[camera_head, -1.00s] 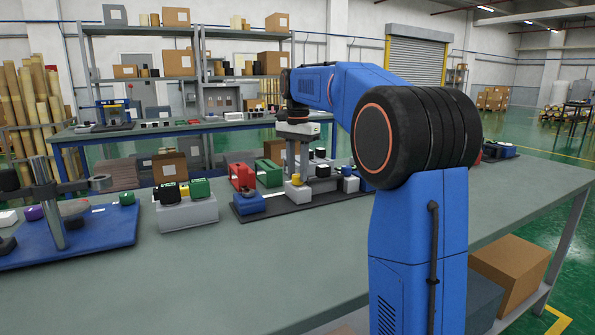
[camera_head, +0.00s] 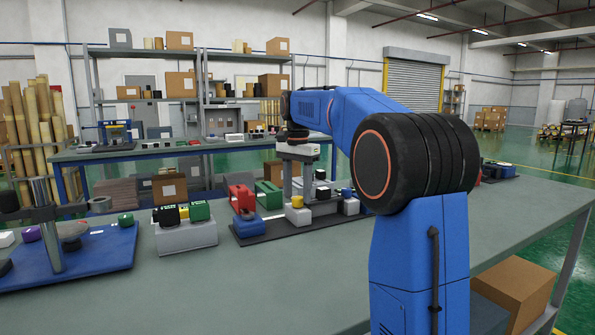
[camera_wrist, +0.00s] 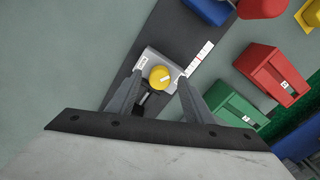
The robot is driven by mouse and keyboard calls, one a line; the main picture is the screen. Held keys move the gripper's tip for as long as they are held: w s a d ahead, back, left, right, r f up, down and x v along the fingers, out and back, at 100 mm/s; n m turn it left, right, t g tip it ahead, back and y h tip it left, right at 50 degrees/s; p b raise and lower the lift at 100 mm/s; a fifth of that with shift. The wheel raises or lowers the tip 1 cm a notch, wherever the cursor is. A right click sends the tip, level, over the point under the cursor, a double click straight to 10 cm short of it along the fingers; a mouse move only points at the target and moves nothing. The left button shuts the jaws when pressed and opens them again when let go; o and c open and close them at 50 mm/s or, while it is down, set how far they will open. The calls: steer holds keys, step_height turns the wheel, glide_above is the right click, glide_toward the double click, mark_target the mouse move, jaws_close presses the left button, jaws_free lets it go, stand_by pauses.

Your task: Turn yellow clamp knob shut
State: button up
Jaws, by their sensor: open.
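The yellow clamp knob (camera_wrist: 159,76) sits on a light block with a small label in the wrist view. A pale line marks the knob's top. In the head view the yellow knob (camera_head: 297,201) tops a white block on the dark board (camera_head: 275,236). My gripper (camera_wrist: 161,79) is open, with one finger on each side of the knob in the picture. I cannot tell whether the fingers touch it. In the head view my gripper hangs above the block, and its fingertips are hard to make out.
A red block (camera_wrist: 272,75) and a green block (camera_wrist: 236,106) stand right of the knob. A blue block (camera_wrist: 208,8) lies beyond it. A grey box with black, yellow and green parts (camera_head: 187,236) stands further left. The table's front (camera_head: 250,290) is clear.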

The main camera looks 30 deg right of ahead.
mark_target(297, 197)
step_height(297, 197, up, 17)
stand_by(0.5)
steer(key=shift+f, duration=0.1)
stand_by(0.4)
